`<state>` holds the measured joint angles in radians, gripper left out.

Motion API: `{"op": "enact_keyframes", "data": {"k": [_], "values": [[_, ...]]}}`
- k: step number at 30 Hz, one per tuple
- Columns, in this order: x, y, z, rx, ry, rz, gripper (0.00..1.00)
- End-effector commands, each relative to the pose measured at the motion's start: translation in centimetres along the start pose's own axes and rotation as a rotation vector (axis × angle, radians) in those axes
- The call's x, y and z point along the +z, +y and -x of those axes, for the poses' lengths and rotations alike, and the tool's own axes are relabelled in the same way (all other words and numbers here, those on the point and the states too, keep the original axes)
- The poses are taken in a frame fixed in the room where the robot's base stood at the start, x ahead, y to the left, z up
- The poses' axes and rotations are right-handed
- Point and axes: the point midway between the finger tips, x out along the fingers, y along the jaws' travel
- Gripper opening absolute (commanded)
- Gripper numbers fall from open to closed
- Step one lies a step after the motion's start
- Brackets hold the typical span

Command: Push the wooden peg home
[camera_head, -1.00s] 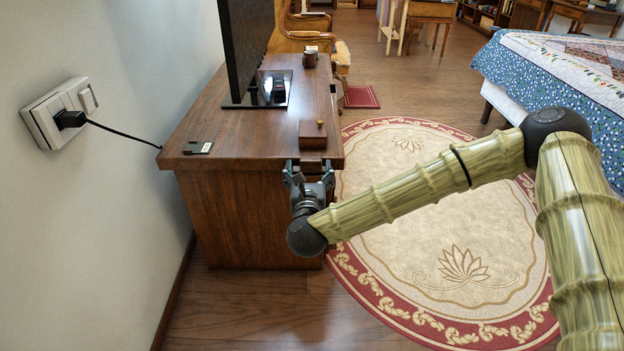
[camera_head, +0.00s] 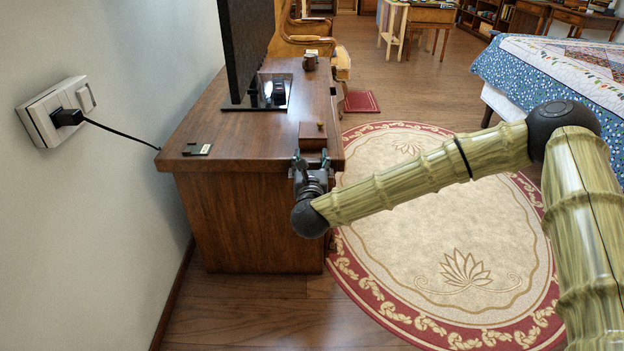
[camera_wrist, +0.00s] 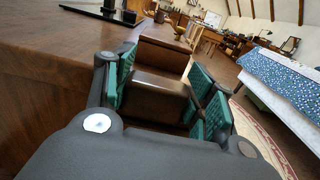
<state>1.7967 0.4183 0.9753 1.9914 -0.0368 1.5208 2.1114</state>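A brown wooden block (camera_head: 312,135) with a small knob (camera_head: 320,126) on top sits at the near right corner of the wooden desk. A squared wooden piece, which looks like the peg (camera_wrist: 155,92), sticks out from it toward me and lies between my green finger pads in the wrist view. My gripper (camera_wrist: 163,98) is at the desk's front edge, and its fingers look closed on the sides of this piece. In the head view, my gripper (camera_head: 312,164) partly hides the piece. Where the peg meets the block is hard to make out.
The desk (camera_head: 235,135) carries a dark screen (camera_head: 246,45), a small dark card-like item (camera_head: 197,149) and a cup (camera_head: 310,60). A wall socket with a plug (camera_head: 66,117) is at left. A rug (camera_head: 440,225) and a bed (camera_head: 550,75) are at right.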

Motion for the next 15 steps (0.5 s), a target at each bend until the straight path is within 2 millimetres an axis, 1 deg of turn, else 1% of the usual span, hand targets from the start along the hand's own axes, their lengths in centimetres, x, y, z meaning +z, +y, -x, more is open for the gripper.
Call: {"op": "enact_keyframes", "data": {"k": [1,4,5,11,15], "values": [[-0.01,0.00,0.01,0.000,0.000,0.000,0.33],[-0.02,-0.01,0.01,0.000,0.000,0.000,0.15],[0.02,0.00,0.00,0.000,0.000,0.000,0.12],[0.06,-0.01,0.01,0.000,0.000,0.000,0.12],[0.82,-0.01,0.00,0.000,-0.001,0.000,0.12]]}}
